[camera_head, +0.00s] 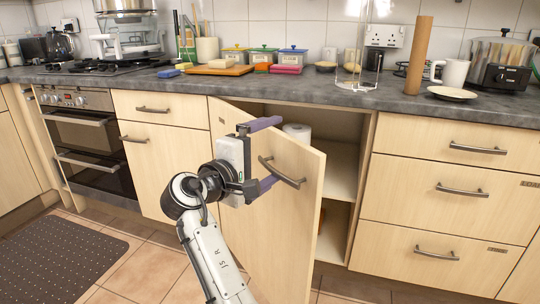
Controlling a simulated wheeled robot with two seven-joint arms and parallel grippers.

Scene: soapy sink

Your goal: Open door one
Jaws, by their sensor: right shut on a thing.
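The light wood cabinet door (290,215) below the counter stands swung partly open, hinged on its left side. Its dark curved handle (284,173) is on the front face near the upper right. My right gripper (268,154) is in front of the door at its upper part. Its upper purple finger lies at the door's top edge, and the lower one is against the front by the handle's left end. It is shut on the door; the exact contact is hard to see. My left gripper is not in view.
Behind the door the cabinet interior (343,165) shows a shelf and a white roll (297,131). A drawer stack (445,200) is to the right, an oven (85,140) to the left. The grey counter (300,88) above holds several kitchen items. A dark mat (60,255) lies on the tiles.

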